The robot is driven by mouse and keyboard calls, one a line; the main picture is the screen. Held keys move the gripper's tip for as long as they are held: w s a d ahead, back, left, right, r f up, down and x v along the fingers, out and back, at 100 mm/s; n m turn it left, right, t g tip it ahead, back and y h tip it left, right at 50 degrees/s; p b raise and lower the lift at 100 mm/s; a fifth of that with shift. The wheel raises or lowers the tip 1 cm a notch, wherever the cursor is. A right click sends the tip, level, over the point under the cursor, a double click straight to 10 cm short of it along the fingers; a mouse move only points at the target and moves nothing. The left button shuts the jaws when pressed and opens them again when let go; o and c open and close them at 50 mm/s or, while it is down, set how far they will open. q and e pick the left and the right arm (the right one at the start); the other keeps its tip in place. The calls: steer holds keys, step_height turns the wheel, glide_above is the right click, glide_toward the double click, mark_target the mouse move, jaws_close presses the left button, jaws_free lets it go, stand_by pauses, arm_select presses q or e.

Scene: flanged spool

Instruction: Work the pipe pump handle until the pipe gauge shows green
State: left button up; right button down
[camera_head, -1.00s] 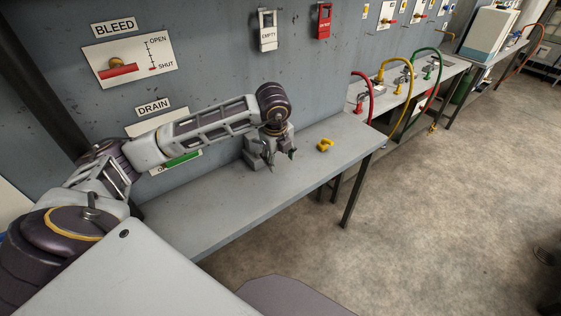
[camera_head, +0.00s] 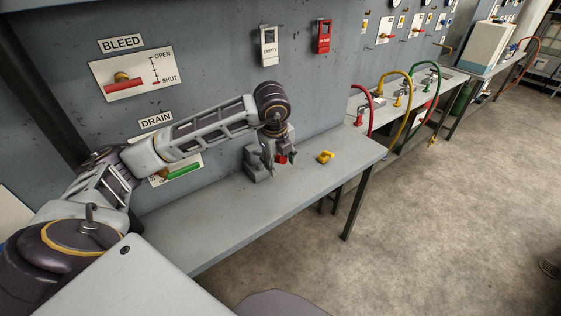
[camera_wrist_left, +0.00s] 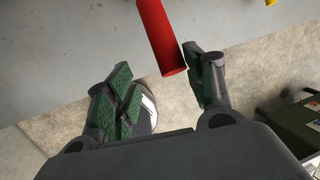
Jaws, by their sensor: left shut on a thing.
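A red bar (camera_wrist_left: 163,35), which looks like the pump handle, reaches down between the fingers of my left gripper (camera_wrist_left: 165,85) in the left wrist view. Its end lies against the right finger. In the head view the left gripper (camera_head: 276,157) is over the grey bench by the wall, shut on this red handle (camera_head: 282,160), of which only a small part shows. A grey block (camera_head: 257,168) sits beside the fingers, partly hidden. I cannot make out the pipe gauge or its reading. My right gripper is not in view.
A yellow piece (camera_head: 325,157) lies on the bench (camera_head: 240,205) right of the gripper. Coloured hoses (camera_head: 398,105) stand farther right. The floor in front is clear.

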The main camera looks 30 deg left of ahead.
arm_select(q)
steer(key=a+r+p, duration=0.2)
steer(key=a+r, duration=0.1)
steer(key=r, duration=0.4)
steer(key=s+a+r+p, duration=0.1)
steer(key=a+r+p, duration=0.2)
steer(key=r, duration=0.4)
steer(key=shift+r+p, duration=0.2)
steer(key=shift+p, duration=0.1)
stand_by(2.0)
stand_by(0.4)
steer(key=shift+s, duration=0.1)
stand_by(0.5)
